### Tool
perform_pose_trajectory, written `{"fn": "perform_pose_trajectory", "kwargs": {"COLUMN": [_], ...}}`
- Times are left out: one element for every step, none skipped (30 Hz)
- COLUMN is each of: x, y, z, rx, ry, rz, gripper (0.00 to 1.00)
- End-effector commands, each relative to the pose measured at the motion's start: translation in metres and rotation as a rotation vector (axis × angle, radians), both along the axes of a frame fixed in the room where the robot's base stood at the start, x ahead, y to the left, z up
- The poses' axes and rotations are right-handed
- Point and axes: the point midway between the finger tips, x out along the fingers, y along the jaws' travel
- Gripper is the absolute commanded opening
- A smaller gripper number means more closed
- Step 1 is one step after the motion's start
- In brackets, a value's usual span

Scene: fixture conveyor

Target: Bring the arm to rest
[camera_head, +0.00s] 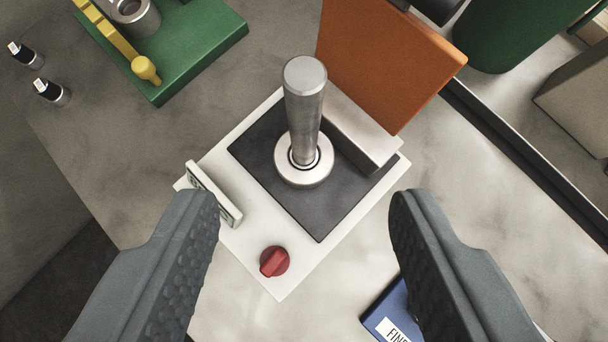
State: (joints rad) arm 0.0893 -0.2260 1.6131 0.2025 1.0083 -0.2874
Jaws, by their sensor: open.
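My gripper (305,215) shows at the bottom of the view with its two dark grey fingers wide apart. It is open, and nothing is between the fingertips. Beyond the fingers stands a white fixture (300,275) with a dark grey top plate (335,205). An upright metal cylinder (304,110) stands in a pale ring (304,172) on that plate. The fingers appear apart from the cylinder and the fixture. The rest of my arm is out of view.
An orange panel (385,55) and a grey block (360,140) stand behind the cylinder. A red knob (274,261) and a small label plate (213,193) are at the front. A green fixture with a yellow lever (120,40) is upper left. A blue labelled box (385,305) is partly hidden lower right.

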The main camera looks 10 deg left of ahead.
Motion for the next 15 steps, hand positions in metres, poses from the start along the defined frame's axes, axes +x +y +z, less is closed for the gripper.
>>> {"fn": "perform_pose_trajectory", "kwargs": {"x": [-0.006, -0.009, -0.012, -0.014, -0.015, -0.017, -0.019, -0.020, -0.022, -0.023, -0.026, -0.030, -0.034, -0.039, -0.046], "y": [-0.001, -0.002, -0.002, -0.003, -0.003, -0.003, -0.003, -0.003, -0.003, -0.003, -0.003, -0.002, -0.002, -0.001, -0.001], "z": [0.006, 0.009, 0.013, 0.015, 0.016, 0.018, 0.019, 0.020, 0.021, 0.021, 0.021, 0.021, 0.020, 0.019, 0.017], "rx": [0.000, 0.000, 0.000, 0.000, -0.001, 0.000, 0.000, -0.001, 0.000, -0.001, 0.000, -0.001, -0.001, -0.003, -0.003], "ry": [-0.002, -0.002, -0.002, -0.002, -0.001, 0.000, 0.000, 0.000, -0.002, -0.005, -0.011, -0.022, -0.033, -0.044, -0.064], "rz": [-0.001, -0.001, -0.001, -0.001, -0.001, 0.000, 0.000, -0.001, -0.001, -0.003, -0.005, -0.010, -0.015, -0.020, -0.028], "gripper": [0.52, 0.52, 0.52, 0.52, 0.52, 0.52, 0.52, 0.52, 0.52, 0.52, 0.52, 0.52, 0.52, 0.52, 0.52]}}
